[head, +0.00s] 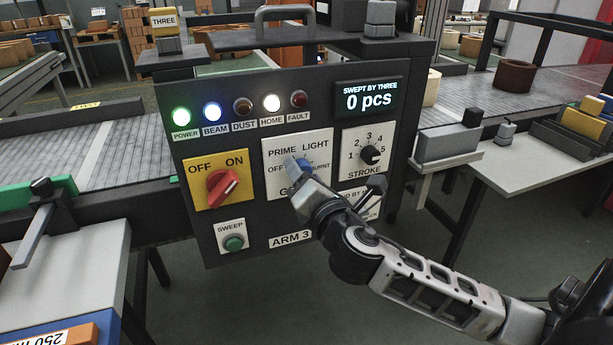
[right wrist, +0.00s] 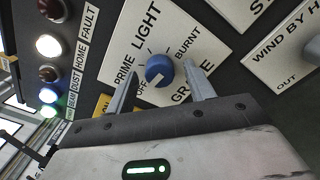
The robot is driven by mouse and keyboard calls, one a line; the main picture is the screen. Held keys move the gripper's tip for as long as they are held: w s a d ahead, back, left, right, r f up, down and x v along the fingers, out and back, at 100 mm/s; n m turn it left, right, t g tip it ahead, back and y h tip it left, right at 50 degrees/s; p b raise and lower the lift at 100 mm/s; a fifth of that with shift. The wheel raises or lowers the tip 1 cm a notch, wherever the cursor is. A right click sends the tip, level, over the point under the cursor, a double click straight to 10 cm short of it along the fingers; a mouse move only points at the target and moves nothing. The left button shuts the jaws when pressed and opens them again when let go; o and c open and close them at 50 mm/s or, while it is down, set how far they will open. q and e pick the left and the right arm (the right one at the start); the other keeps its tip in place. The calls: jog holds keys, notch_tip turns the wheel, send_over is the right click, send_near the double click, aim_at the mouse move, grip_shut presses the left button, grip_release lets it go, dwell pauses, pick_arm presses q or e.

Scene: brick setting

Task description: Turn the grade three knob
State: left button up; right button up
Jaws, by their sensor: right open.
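The grade knob is a round blue knob (right wrist: 158,69) on a white plate (right wrist: 178,35) lettered PRIME, LIGHT, OFF, BURNT and GRADE. In the right wrist view a pale mark shows on the knob's lower side, towards OFF. My right gripper (right wrist: 160,88) is open, with one finger on each side of the knob and gaps visible between. In the head view my right gripper (head: 298,176) is at the plate (head: 317,143) and partly hides the knob and the lettering. I cannot tell whether the fingertips touch the plate. My left gripper is out of view.
On the dark panel, a red OFF/ON switch (head: 223,188) and green sweep button (head: 234,243) lie left of my gripper. The stroke knob (head: 370,155) and a wind-by-hand plate lie right. The display (head: 368,99) reads 0 pcs. Power, beam and home lamps are lit.

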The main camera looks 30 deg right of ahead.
jog(key=c, duration=1)
jog(key=shift+o, duration=0.2)
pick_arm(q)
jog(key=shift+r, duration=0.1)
pick_arm(e)
jog(key=shift+m, duration=0.4)
pick_arm(q)
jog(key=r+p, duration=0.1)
jog(key=p, duration=0.2)
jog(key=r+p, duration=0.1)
jog(key=p, duration=0.2)
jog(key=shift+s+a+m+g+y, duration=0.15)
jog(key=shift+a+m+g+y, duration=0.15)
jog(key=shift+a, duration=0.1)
pick_arm(e)
jog(key=m, duration=2)
jog(key=shift+m, duration=0.4)
